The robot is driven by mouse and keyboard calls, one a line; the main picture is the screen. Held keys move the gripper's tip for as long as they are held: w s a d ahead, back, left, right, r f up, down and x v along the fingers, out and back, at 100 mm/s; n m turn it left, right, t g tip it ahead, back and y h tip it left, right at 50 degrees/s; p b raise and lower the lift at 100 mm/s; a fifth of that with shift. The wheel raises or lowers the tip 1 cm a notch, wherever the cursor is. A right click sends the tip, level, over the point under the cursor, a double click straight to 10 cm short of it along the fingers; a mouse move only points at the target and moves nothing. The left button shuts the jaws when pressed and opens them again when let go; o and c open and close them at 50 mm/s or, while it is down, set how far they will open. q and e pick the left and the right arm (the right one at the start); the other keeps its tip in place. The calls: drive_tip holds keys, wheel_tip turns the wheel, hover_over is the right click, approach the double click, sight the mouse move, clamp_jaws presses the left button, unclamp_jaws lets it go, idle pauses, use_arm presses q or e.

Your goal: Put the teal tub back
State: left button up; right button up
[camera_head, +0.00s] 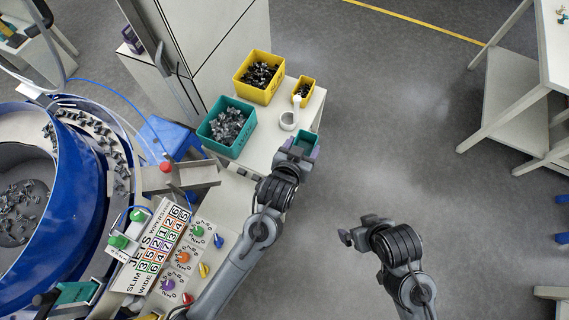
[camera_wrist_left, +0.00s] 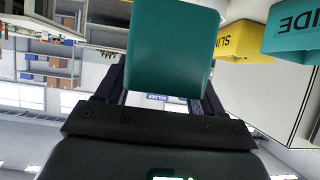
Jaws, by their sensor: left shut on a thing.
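A small teal tub (camera_head: 307,138) is held by my left gripper (camera_head: 297,151), which is shut on it at the right edge of the white stand. In the left wrist view the teal tub (camera_wrist_left: 172,45) fills the space between the fingers, and its inside is hidden. A larger teal tub (camera_head: 212,133) full of dark connectors stands on the stand to its left; its "WIDE" side (camera_wrist_left: 292,30) shows in the left wrist view. My right gripper (camera_head: 350,237) is over the floor at lower right, away from the tubs; its finger gap is unclear.
A blue bowl feeder (camera_head: 80,220) and a knob panel (camera_head: 180,250) lie left. Open floor lies right.

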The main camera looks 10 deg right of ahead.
use_arm(q)
drive_tip(key=shift+d+f, duration=0.1)
drive_tip(key=shift+f, duration=0.1)
drive_tip(key=shift+w+a+f, duration=0.1)
drive_tip(key=shift+a+f, duration=0.1)
drive_tip(key=shift+f, duration=0.05)
drive_tip(key=shift+w+a+f+b, duration=0.2)
drive_tip(key=shift+w+a+f, duration=0.8)
drive_tip(key=shift+a+f, duration=0.55)
drive_tip(key=shift+w+a+f+b, duration=0.25)
drive_tip(key=shift+w+a+f, duration=0.9)
drive_tip(key=shift+f, duration=0.65)
drive_tip(key=shift+w+a+f+b, duration=0.2)
drive_tip(key=shift+w+a+f, duration=0.7)
drive_tip(key=shift+a+f, duration=0.7)
use_arm(e)
drive_tip(key=shift+s+d+f, duration=0.15)
drive_tip(key=shift+s+f, duration=0.2)
drive_tip(key=shift+f, duration=0.35)
use_arm(q)
drive_tip(key=shift+d+f, duration=0.15)
drive_tip(key=shift+f, duration=0.05)
drive_tip(key=o, duration=1.1)
drive_tip(key=shift+c, duration=0.2)
use_arm(e)
drive_tip(key=shift+d, duration=0.1)
